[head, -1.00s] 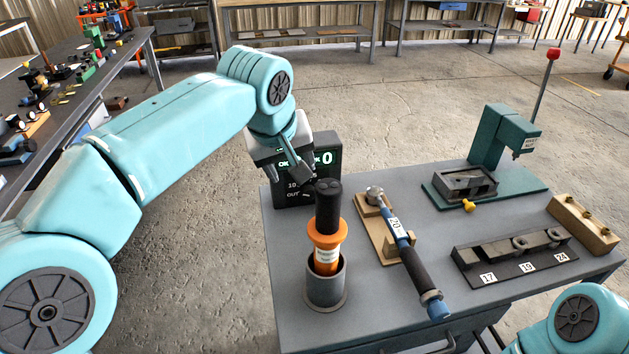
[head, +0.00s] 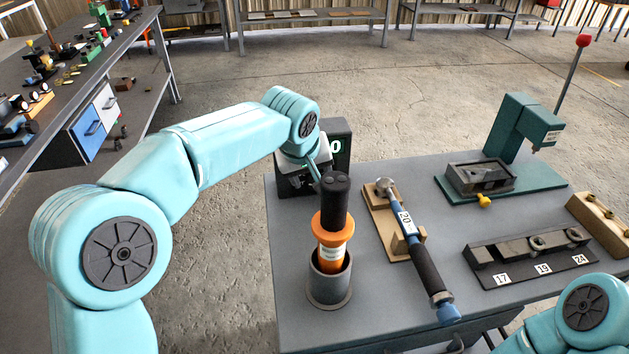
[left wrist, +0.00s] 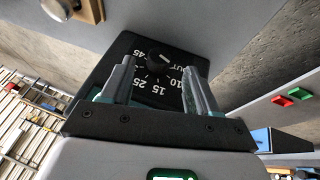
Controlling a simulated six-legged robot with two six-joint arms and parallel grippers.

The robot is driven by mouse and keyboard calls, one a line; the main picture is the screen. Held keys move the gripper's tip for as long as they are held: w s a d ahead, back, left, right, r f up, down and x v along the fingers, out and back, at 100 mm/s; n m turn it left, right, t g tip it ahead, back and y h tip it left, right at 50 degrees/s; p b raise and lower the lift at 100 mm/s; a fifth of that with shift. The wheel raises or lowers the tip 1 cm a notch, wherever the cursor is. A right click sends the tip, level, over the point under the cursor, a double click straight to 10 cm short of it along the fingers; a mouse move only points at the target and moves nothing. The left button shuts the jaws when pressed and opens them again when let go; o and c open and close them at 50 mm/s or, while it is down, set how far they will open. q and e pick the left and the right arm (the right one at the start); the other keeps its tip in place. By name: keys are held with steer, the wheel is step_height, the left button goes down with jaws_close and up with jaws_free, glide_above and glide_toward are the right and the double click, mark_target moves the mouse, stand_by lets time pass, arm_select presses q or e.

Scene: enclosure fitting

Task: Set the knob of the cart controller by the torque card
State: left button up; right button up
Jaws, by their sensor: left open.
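The cart controller (head: 340,143) is a dark box with a lit green display at the back left of the cart. The display's last figure reads 0, and the arm hides the rest. My left gripper (head: 307,182) is in front of the controller, partly behind the black-topped orange tool. In the left wrist view my left gripper (left wrist: 159,70) is open, with a finger on each side of the black knob (left wrist: 160,58). White dial numbers 45, 25, 15 and 10 show around the knob. I cannot make out contact. I cannot identify the torque card. My right gripper is out of view.
The orange tool (head: 331,255) stands in a grey cup (head: 330,290) close to my left gripper. A blue torque wrench (head: 415,250) lies on a wooden rest. A numbered rack (head: 520,282) and a green press (head: 510,130) stand to the right.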

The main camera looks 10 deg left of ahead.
arm_select(q)
steer(key=shift+x, duration=2.15)
steer(key=c, duration=1)
steer(key=y+p, duration=0.1)
steer(key=p, duration=0.2)
steer(key=d+r+g+y+p, duration=0.1)
steer(key=y+p, duration=0.1)
steer(key=p, duration=0.1)
steer(key=shift+w+m+g, duration=0.15)
steer(key=shift+m+g, duration=0.15)
steer(key=shift+m, duration=0.1)
steer(key=shift+c, duration=0.2)
steer(key=shift+a+f+y+p, duration=0.1)
steer(key=shift+f+y+p, duration=0.2)
steer(key=shift+y+p, duration=0.5)
steer(key=shift+w+f+g, duration=0.1)
steer(key=shift+f+g, duration=0.05)
steer(key=shift+g, duration=0.15)
